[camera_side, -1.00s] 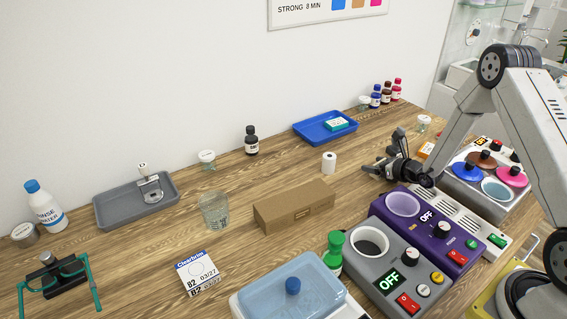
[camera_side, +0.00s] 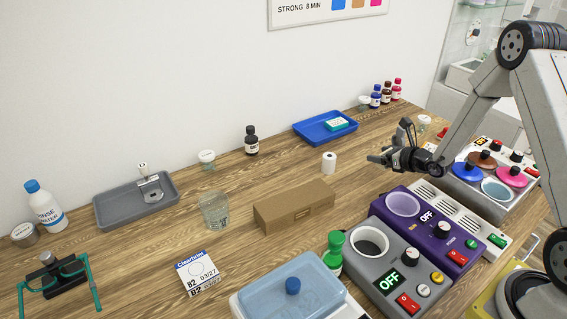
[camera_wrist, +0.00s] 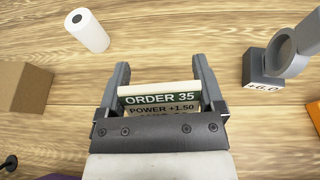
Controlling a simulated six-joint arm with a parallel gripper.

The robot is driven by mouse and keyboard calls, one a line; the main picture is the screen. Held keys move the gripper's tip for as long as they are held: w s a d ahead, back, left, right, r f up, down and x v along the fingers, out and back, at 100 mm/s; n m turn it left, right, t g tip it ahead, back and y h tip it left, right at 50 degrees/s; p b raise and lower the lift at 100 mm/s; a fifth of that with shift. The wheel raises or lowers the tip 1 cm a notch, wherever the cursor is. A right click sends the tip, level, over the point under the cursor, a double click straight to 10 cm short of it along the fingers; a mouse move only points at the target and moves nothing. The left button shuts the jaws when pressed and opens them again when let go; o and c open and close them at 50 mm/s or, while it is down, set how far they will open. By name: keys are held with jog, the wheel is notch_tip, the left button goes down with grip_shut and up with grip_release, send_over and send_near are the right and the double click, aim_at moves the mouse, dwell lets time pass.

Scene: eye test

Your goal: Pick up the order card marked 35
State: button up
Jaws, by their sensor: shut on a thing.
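The order card marked 35 (camera_wrist: 160,98) has a dark green band reading "ORDER 35" and a line "POWER +1.50" below it. It sits between the two fingers of my gripper (camera_wrist: 160,72) in the wrist view, and the fingers are shut on it. The lower part of the card is hidden behind the gripper's body. In the side view, my gripper (camera_side: 382,158) is at the right, over the wooden table behind the purple heater. I cannot make out the card in that view.
A white roll (camera_wrist: 87,29) and a cardboard box (camera_wrist: 20,86) are left of my gripper. A grey lens stand marked +6.0 (camera_wrist: 265,92) and an orange thing (camera_wrist: 314,116) are to its right. The purple unit (camera_side: 425,235) stands in front.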

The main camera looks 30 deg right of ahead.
jog(key=s+r, duration=0.1)
jog(key=r, duration=0.1)
jog(key=s+a+r, duration=0.1)
jog(key=s+r, duration=0.1)
jog(key=shift+s+r, duration=0.25)
jog(key=s+a+r, duration=0.2)
jog(key=s+r, duration=0.1)
jog(key=s, duration=0.5)
jog(key=shift+s+a+r, duration=0.25)
jog(key=shift+a+r, duration=0.1)
jog(key=shift+w+a, duration=0.1)
